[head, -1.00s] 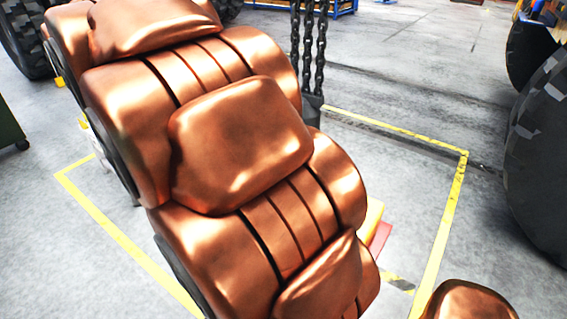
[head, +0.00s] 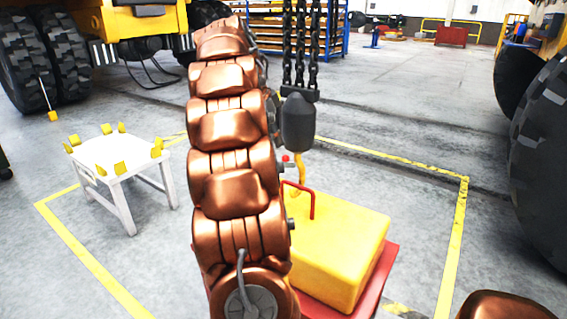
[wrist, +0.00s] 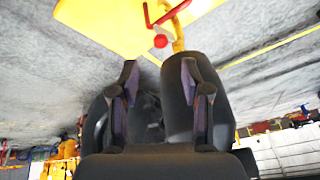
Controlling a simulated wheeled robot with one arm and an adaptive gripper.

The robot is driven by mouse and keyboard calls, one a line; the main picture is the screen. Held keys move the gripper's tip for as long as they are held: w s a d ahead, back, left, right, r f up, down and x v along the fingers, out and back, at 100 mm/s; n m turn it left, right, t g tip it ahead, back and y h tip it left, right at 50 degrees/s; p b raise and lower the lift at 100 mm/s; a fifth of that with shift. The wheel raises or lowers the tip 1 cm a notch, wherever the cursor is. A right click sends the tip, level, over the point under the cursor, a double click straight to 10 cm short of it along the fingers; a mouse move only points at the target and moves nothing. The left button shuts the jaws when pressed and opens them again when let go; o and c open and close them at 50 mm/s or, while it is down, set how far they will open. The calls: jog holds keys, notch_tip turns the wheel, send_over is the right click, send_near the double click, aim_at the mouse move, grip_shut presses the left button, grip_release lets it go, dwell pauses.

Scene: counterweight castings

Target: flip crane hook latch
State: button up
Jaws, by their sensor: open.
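A dark grey hook block (head: 298,122) hangs on chains, with a yellow hook (head: 299,174) below it. A small red knob (head: 285,158), apparently the latch's end, shows left of the hook, close to my arm. In the wrist view, which looks upside down, the red knob (wrist: 160,41) sits beside the yellow hook (wrist: 178,38), and the dark block (wrist: 178,105) is partly behind my right finger. My gripper (wrist: 158,70) is open and empty, its fingertips near the knob in the picture; the gap in depth is unclear. My arm hides the gripper in the head view.
A yellow casting (head: 345,245) with a red handle (head: 313,203) stands below the hook on a red base (head: 383,280). A white table (head: 125,178) with several yellow pieces stands at left. Yellow floor lines (head: 452,240) surround the area. Large tyres stand at right.

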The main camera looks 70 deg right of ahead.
aim_at(283, 157)
jog(key=x, duration=0.7)
jog(key=shift+s+d+f+b, duration=0.1)
jog(key=shift+d+f+b, duration=0.15)
jog(key=shift+f+b, duration=0.15)
grip_shut()
jog(key=shift+r, duration=0.1)
dwell(0.3)
